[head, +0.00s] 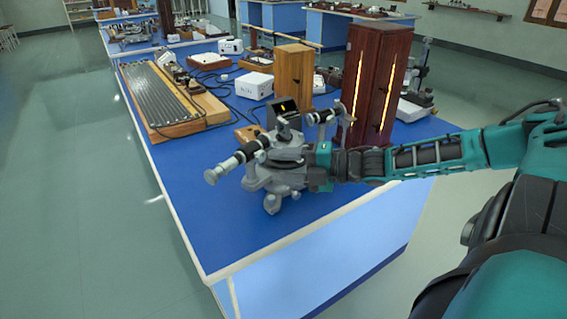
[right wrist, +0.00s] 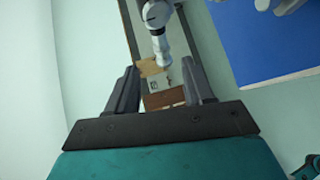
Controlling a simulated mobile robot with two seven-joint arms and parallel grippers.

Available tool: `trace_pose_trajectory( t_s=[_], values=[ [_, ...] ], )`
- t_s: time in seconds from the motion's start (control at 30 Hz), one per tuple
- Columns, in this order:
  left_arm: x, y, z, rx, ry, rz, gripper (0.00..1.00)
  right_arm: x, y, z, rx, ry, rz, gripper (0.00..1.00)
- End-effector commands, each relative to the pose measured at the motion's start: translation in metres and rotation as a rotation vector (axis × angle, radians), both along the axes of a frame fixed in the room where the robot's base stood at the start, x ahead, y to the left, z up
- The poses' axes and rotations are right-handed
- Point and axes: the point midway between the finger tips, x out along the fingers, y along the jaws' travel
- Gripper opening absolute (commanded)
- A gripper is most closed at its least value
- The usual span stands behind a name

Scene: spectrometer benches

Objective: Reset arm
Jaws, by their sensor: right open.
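A grey spectrometer (head: 275,180) with black-and-silver tubes stands near the front edge of the blue bench. One tube with a silver end points to the front left, and another arm rises at the right. My right gripper (head: 310,163) reaches in from the right, close beside the instrument's middle; its fingertips are hard to make out there. In the right wrist view my right gripper (right wrist: 160,80) is open, its two dark fingers apart. A silver cylindrical part of the spectrometer (right wrist: 157,22) shows at the top, its end near the gap; contact cannot be told. My left gripper is not in view.
A tall dark red cabinet (head: 372,85) with glowing slits stands just behind my right arm. A wooden box (head: 293,72), a white box (head: 254,85) and a wooden board with grey tubes (head: 160,95) stand farther back. The front bench corner (head: 240,235) is clear.

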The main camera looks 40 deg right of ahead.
Motion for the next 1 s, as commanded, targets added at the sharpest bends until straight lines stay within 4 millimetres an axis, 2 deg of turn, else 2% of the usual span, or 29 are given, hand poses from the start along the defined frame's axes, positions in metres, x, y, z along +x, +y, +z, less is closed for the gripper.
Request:
trace_pose_trajectory(
  t_s=[0.53,0.63,0.77,1.0],
  values=[
    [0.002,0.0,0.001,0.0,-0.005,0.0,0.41,0.0,0.0,-0.001,0.002,0.001,0.0,0.52],
    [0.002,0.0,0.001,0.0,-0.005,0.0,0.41,-0.003,0.004,-0.009,0.025,0.019,-0.008,0.52],
    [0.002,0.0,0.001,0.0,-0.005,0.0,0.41,-0.013,0.021,-0.042,0.122,0.105,-0.05,0.52],
    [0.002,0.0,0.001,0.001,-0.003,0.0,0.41,-0.05,0.082,-0.126,0.422,0.363,-0.209,0.52]
  ],
)
